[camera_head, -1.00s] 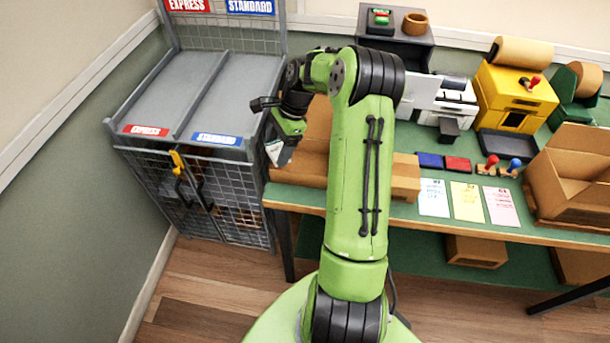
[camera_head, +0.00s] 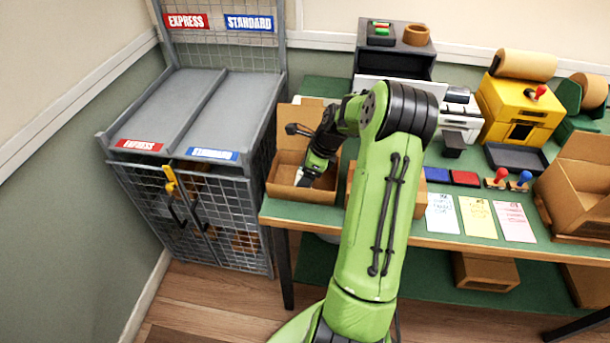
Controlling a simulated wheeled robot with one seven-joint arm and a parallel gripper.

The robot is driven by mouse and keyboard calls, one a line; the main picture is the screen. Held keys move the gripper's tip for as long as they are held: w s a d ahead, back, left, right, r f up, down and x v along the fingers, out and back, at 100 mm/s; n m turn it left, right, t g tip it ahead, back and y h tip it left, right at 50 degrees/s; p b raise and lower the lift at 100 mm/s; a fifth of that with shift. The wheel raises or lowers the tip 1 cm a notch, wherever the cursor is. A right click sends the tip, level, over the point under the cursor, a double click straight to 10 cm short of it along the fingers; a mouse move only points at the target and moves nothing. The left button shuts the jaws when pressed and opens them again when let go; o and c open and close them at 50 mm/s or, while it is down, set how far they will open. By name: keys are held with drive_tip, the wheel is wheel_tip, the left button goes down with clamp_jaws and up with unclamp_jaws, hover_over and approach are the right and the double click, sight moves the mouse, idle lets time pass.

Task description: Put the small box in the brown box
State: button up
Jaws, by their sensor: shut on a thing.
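An open brown box (camera_head: 284,190) stands at the left end of the green-topped table, its back flap raised. My gripper (camera_head: 304,177) points down into the opening of this box. It is shut on a small whitish thing, taken to be the small box (camera_head: 301,181). Only a little of it shows between the fingers and the box wall. I cannot tell whether it touches the box floor.
A grey cage with two sloped trays (camera_head: 190,110), marked express and standard, stands left of the table. Another brown carton (camera_head: 420,200) is partly behind my arm. Ink pads, stamps, paper sheets (camera_head: 460,215) and a yellow machine (camera_head: 515,110) occupy the right side.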

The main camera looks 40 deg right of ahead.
drive_tip(key=shift+f, duration=0.1)
drive_tip(key=o, duration=0.8)
drive_tip(key=shift+c, duration=0.2)
